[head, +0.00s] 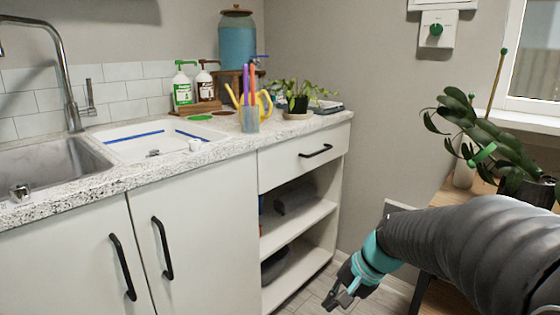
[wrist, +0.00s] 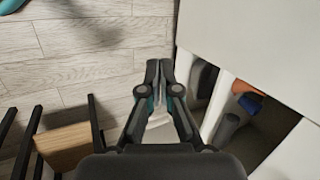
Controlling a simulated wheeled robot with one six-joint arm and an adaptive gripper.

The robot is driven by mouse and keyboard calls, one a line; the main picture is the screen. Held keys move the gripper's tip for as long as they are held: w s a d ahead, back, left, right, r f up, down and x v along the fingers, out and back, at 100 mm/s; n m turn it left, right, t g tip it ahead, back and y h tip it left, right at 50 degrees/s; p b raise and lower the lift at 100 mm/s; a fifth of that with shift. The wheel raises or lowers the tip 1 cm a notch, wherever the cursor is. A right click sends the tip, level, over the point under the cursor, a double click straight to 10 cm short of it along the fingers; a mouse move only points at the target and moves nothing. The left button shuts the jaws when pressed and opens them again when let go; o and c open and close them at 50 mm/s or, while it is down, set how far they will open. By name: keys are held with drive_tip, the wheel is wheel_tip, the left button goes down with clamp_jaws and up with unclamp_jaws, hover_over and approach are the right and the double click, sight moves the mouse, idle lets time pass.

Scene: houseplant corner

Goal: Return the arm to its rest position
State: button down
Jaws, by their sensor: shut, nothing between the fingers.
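My gripper (head: 342,298) hangs low in front of the open shelves at the right end of the counter, in the head view. Its arm reaches in from the lower right, with a dark ribbed sleeve and a teal band near the wrist. In the wrist view my gripper (wrist: 160,62) points along the floor, with its two dark fingers close together and nothing between them. The fingers are apart from the cabinet and the floor boards below.
The white cabinet (head: 195,245) with open shelves (head: 298,225) stands left of my gripper. A wooden table (head: 455,190) with a leafy plant (head: 480,140) is at right. Pale floor boards (wrist: 75,60) are clear between. The counter (head: 225,148) holds bottles, a tray and a small plant.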

drive_tip(key=s+d+r+n+t+h, duration=0.1)
drive_tip(key=s+d+r+n+h, duration=0.1)
drive_tip(key=s, duration=0.6)
drive_tip(key=s+d+r+n+t+h, duration=0.2)
drive_tip(key=s+r+n+h, duration=0.1)
drive_tip(key=s, duration=0.5)
drive_tip(key=shift+s+d+r+n, duration=0.25)
drive_tip(key=shift+s+r+n, duration=0.25)
drive_tip(key=shift+n, duration=0.4)
drive_tip(key=shift+w+r, duration=0.1)
